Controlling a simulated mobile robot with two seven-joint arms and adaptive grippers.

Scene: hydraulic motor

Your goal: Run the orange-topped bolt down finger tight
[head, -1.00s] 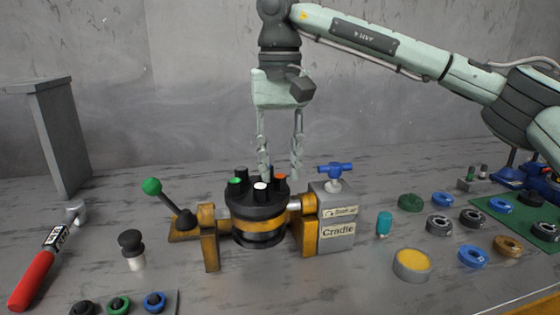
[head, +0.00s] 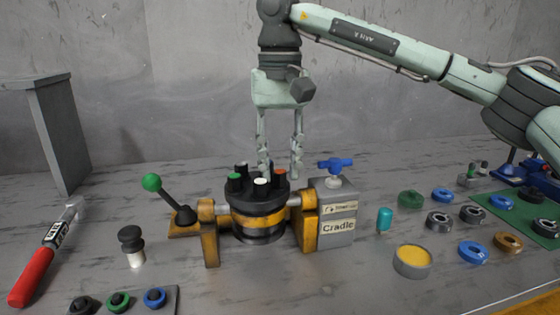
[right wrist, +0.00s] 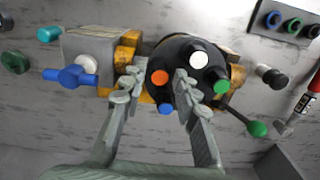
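The orange-topped bolt (head: 280,173) stands upright in the right side of the black round motor top (head: 257,194) in the head view. In the right wrist view the orange cap (right wrist: 160,77) faces the camera. My right gripper (head: 281,170) points straight down over the motor. In the right wrist view its two fingers (right wrist: 158,85) are spread apart, one on each side of the orange bolt, with gaps showing. White (head: 260,182), green (head: 235,178) and blue (right wrist: 165,108) caps stand around the same top. My left gripper is not in view.
The motor sits in a yellow and grey cradle (head: 337,228) with a blue handle (head: 335,164) on its right and a green-knobbed lever (head: 152,182) on its left. Rings and a yellow-topped tin (head: 412,261) lie right. A red-handled hammer (head: 37,270) lies left.

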